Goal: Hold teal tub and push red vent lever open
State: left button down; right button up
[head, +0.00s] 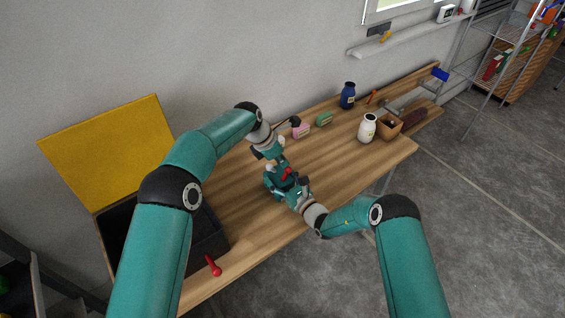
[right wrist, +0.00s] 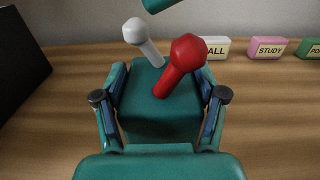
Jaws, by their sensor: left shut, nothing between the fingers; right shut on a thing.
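The teal tub (head: 272,184) stands on the wooden bench. In the right wrist view the tub (right wrist: 155,110) has a red lever (right wrist: 180,62) and a white lever (right wrist: 142,40) on its top; both lean. The red lever also shows in the head view (head: 287,173). My right gripper (right wrist: 160,96) is shut on the tub, one finger at each side. My left gripper (head: 277,163) is shut and empty, just above the tub and close to the levers. I cannot tell whether it touches one. A teal part shows at the top edge of the wrist view, above the levers.
A black box (head: 208,238) with a raised yellow lid (head: 110,150) and a red handle (head: 213,266) stands at the left. Pink (head: 301,131) and green (head: 324,119) blocks lie behind the tub. A white jar (head: 367,129), blue jar (head: 347,97) and wooden box (head: 390,132) stand right.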

pick_arm(q)
jog(key=shift+r, duration=0.2)
jog(key=v, duration=1.1)
jog(key=shift+a+r, duration=0.15)
jog(key=shift+r, duration=0.1)
pick_arm(e)
jog(key=o, duration=1.4)
jog(key=shift+c, duration=0.2)
